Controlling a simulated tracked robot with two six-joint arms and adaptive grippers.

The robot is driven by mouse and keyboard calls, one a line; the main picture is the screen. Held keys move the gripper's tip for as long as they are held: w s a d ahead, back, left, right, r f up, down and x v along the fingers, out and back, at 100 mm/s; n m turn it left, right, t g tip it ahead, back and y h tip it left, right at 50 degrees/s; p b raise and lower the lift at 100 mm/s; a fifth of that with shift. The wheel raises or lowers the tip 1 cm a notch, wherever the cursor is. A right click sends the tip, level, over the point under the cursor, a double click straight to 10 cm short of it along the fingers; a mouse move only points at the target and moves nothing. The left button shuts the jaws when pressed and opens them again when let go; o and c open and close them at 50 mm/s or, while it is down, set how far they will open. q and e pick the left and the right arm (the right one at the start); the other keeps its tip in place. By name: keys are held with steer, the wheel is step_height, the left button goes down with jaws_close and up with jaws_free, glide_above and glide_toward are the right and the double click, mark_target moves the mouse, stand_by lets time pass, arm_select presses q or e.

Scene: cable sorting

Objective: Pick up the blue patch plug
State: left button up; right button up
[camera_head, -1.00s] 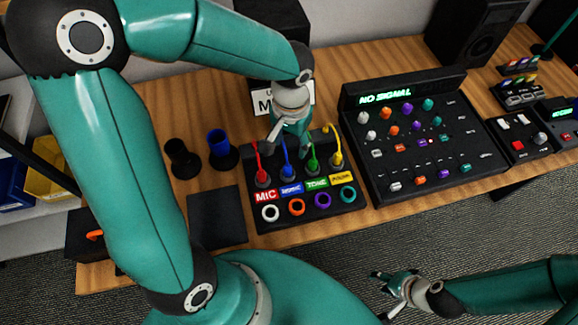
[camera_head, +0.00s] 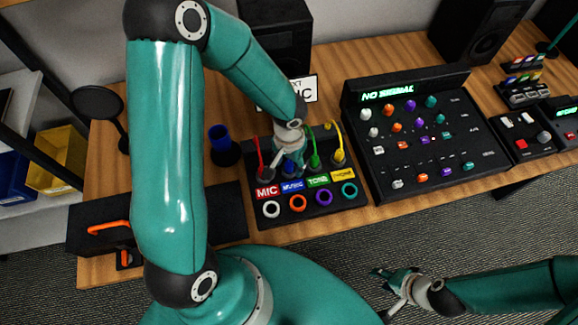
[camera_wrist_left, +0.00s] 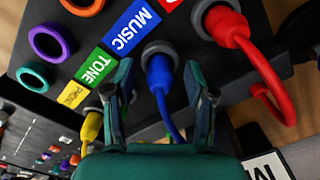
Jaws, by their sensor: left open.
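The blue patch plug (camera_wrist_left: 160,72) stands in a grey-rimmed socket beside the blue MUSIC label (camera_wrist_left: 132,27), its cable running toward my wrist in the left wrist view. My left gripper (camera_wrist_left: 162,100) is open, with one finger on each side of the blue plug. In the head view my left gripper (camera_head: 290,158) is over the patch box and hides much of the plug. The green plug is mostly hidden behind a finger. My right gripper (camera_head: 393,283) hangs over the floor, away from the table.
The black patch box (camera_head: 325,203) has white, orange, purple and teal rings along its front. A mixer panel (camera_head: 425,160) reading NO SIGNAL stands to its right. A blue cup-like holder (camera_head: 219,140) stands left. A case with an orange handle (camera_head: 108,227) lies at the left edge.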

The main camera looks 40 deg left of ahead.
arm_select(q)
steer(key=shift+f, duration=0.1)
steer(key=shift+c, duration=0.3)
jaws_close()
